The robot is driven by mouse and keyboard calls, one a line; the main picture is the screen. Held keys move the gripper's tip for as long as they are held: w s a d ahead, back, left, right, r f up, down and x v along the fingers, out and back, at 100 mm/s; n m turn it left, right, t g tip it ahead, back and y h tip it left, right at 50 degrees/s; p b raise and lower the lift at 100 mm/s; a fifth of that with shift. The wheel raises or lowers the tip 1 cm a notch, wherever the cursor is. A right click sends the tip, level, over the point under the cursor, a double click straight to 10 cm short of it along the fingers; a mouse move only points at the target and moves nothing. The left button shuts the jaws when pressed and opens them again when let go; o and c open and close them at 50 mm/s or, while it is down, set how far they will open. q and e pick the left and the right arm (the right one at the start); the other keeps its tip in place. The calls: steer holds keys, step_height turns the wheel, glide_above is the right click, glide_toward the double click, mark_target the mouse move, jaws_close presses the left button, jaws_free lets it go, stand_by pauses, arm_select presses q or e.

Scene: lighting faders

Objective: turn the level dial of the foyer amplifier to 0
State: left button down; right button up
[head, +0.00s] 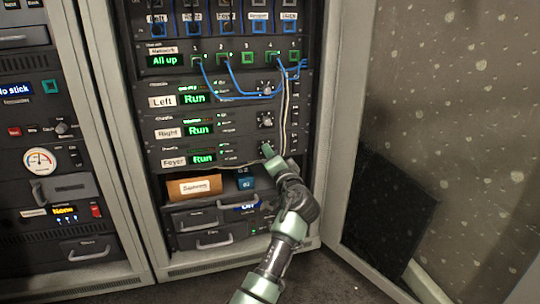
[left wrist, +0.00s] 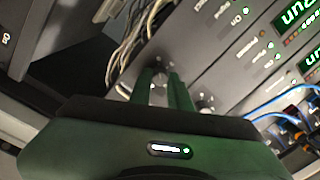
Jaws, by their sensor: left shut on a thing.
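The foyer amplifier (head: 230,160) is the lowest of three stacked amplifiers in the open rack. Its label reads Foyer and its green display reads Run. My left gripper (head: 267,152) is at the right end of its front panel, where the level dial sits. In the left wrist view my left gripper's green fingers (left wrist: 158,88) are closed around the level dial (left wrist: 160,70), whose end shows a little between the fingertips. The dial's pointer and scale are hidden, so its setting cannot be read. My right gripper is not in view.
The right amplifier's dial (head: 265,120) and the left amplifier's dial (head: 266,87) sit just above. Blue patch cables (head: 240,96) and pale cables (head: 285,115) hang close by. Below are a cardboard box (head: 194,187) and drawers (head: 205,238). The rack door (head: 350,140) stands open at right.

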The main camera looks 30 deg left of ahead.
arm_select(q)
steer(key=c, duration=1.3)
jaws_free()
steer(key=shift+f, duration=0.1)
steer(key=p+v, duration=0.4)
steer(key=v, duration=0.4)
steer(key=shift+w, duration=0.1)
